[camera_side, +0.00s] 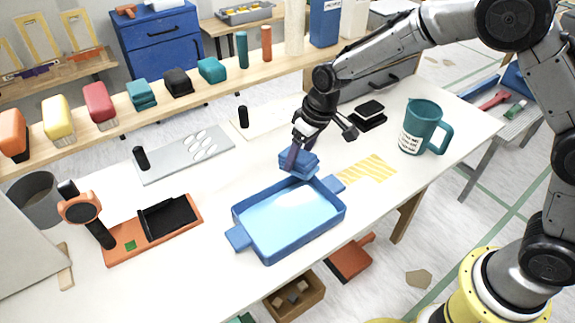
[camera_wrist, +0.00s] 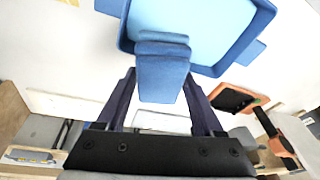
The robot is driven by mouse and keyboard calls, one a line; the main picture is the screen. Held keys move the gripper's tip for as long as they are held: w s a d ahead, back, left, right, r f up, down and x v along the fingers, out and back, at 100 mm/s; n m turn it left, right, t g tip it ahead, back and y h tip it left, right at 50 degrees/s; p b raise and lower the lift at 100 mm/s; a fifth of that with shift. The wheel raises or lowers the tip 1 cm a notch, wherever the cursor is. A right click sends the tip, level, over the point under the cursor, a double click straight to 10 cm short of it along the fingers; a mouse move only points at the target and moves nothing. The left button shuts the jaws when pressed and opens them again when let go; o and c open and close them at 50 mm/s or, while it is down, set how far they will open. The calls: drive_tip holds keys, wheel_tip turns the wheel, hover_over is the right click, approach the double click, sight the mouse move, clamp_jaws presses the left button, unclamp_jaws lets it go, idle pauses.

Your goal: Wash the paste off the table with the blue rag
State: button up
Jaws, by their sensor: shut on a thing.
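The folded blue rag (camera_side: 299,162) is held in my gripper (camera_side: 306,150), at the back edge of the blue tray (camera_side: 240,213). In the wrist view the rag (camera_wrist: 162,78) sits between my two dark fingers (camera_wrist: 160,88) and overlaps the tray's rim (camera_wrist: 125,42). I cannot tell whether it touches the rim. The tray holds light blue liquid. Yellow striped paste (camera_side: 367,170) lies on the white table (camera_side: 440,185), just right of the tray. A bit of yellow also shows at the top left of the wrist view.
A grey plate with white ovals (camera_side: 185,155) lies left of the tray. An orange holder (camera_side: 150,230) is at the front left. A shelf with coloured blocks runs behind.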

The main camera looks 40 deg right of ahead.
drive_tip(key=s+d+f+m+t+h, duration=0.1)
drive_tip(key=s+d+m, duration=0.1)
drive_tip(key=d, duration=1.4)
drive_tip(key=s+d+f+m+t+h, duration=0.1)
drive_tip(key=s+d+f+m, duration=0.1)
drive_tip(key=d, duration=1.5)
drive_tip(key=shift+s+m+h, duration=0.2)
drive_tip(key=shift+m+h, duration=0.1)
drive_tip(key=shift+m, duration=0.3)
drive_tip(key=shift+f, duration=3.25)
drive_tip(key=shift+f, duration=1.4)
drive_tip(key=shift+s, duration=0.1)
drive_tip(key=shift+a+r, duration=0.1)
drive_tip(key=shift+a, duration=1.75)
